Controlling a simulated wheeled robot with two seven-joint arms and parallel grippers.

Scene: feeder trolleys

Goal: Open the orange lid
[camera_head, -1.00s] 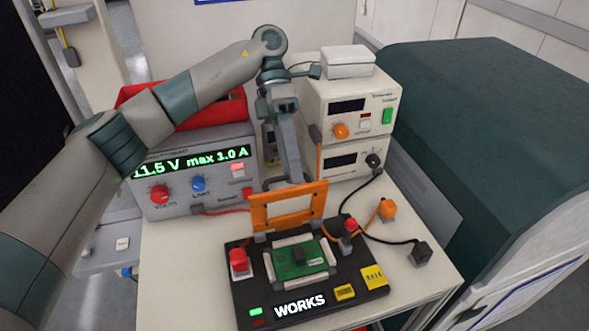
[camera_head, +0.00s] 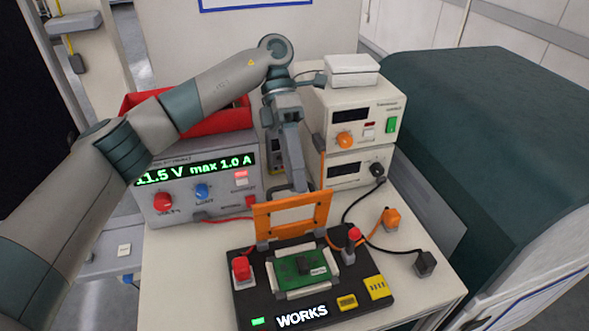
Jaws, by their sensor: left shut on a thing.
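The orange lid (camera_head: 292,212) is a rectangular frame with a pale see-through middle. It stands raised, roughly upright, at the back edge of the black test fixture (camera_head: 240,302). A green circuit board (camera_head: 306,267) lies uncovered in the fixture, in a pale frame. My left gripper (camera_head: 300,188) reaches down from behind and is shut at the lid's top edge, on the lid as far as I can see; its fingertips are partly hidden. My right gripper is not in view.
Two stacked instruments (camera_head: 345,130) stand back right. Red, orange and black plugs with cables lie around the fixture. The right table side (camera_head: 425,290) is mostly clear.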

